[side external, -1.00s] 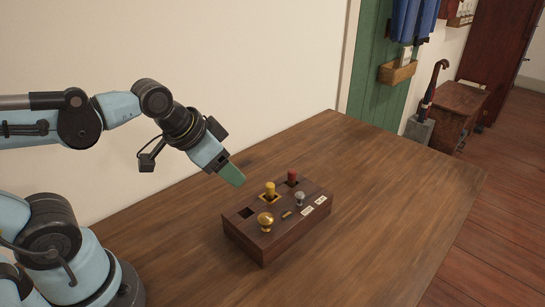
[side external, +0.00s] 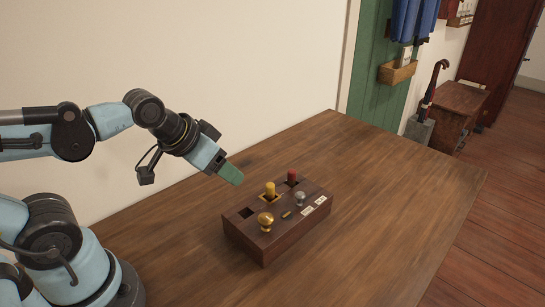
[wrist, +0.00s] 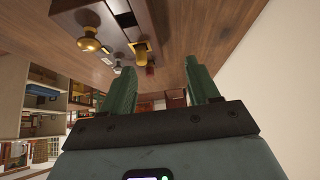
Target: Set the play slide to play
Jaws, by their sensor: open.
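A dark wooden control box (side external: 262,246) stands on the table. Its top carries a round brass knob (side external: 265,220), a small brass slide piece (side external: 286,214), a silver knob (side external: 299,200), a yellow peg (side external: 269,189) and a red peg (side external: 292,177). Two pale labels lie near its right end; their lettering is too small to read, so I cannot tell which control is the play slide. My gripper (side external: 231,174) is above and left of the box, touching nothing. In the wrist view its green fingers (wrist: 160,64) are apart and empty, with the brass knob (wrist: 88,42) beyond them.
The wooden table (side external: 400,185) is clear around the box. A pale wall (side external: 230,70) runs behind my arm. A small wooden cabinet (side external: 456,112) and an umbrella stand (side external: 419,130) are beyond the table's far end.

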